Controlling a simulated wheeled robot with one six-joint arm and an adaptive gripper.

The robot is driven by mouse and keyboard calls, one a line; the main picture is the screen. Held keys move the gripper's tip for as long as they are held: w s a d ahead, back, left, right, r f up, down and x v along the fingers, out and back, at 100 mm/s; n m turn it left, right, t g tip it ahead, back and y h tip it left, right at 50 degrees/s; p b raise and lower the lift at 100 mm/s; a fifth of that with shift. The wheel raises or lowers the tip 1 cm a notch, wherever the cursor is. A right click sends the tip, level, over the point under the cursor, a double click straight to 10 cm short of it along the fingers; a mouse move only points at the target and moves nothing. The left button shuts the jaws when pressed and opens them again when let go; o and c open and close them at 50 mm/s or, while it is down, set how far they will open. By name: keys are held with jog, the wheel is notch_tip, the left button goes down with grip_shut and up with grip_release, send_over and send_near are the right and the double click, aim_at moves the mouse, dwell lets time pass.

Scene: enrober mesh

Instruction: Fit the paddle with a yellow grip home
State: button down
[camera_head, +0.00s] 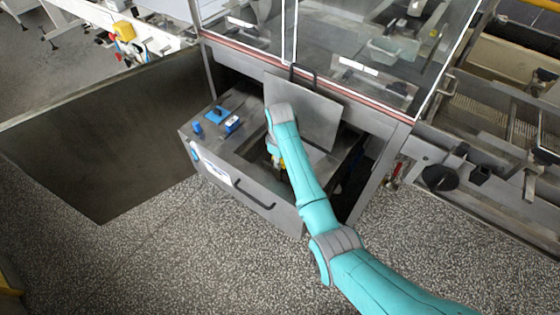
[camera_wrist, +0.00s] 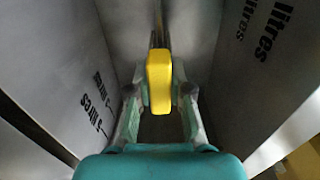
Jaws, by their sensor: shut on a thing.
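The paddle's yellow grip (camera_wrist: 159,82) is between the fingers of my gripper (camera_wrist: 160,95) in the wrist view, and the gripper is shut on it. A thin dark shaft (camera_wrist: 158,36) runs away from the grip between grey walls. In the head view my arm reaches down into an open steel tank (camera_head: 244,193), and a bit of yellow shows beside my wrist. My fingers are mostly hidden there by the arm. The paddle's far end and whatever it meets are hidden.
A grey lid with a handle (camera_head: 318,115) stands tilted behind the tank. Blue items (camera_head: 232,124) sit on its left top. A glass hood (camera_head: 340,45) is above, a dark panel (camera_head: 100,145) at left.

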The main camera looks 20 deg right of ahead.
jog(key=shift+f, duration=0.3)
dwell(0.5)
jog(key=c, duration=1)
grip_release()
notch_tip(320, 180, up, 12)
jog(key=shift+f, duration=0.15)
jog(key=shift+s, duration=0.1)
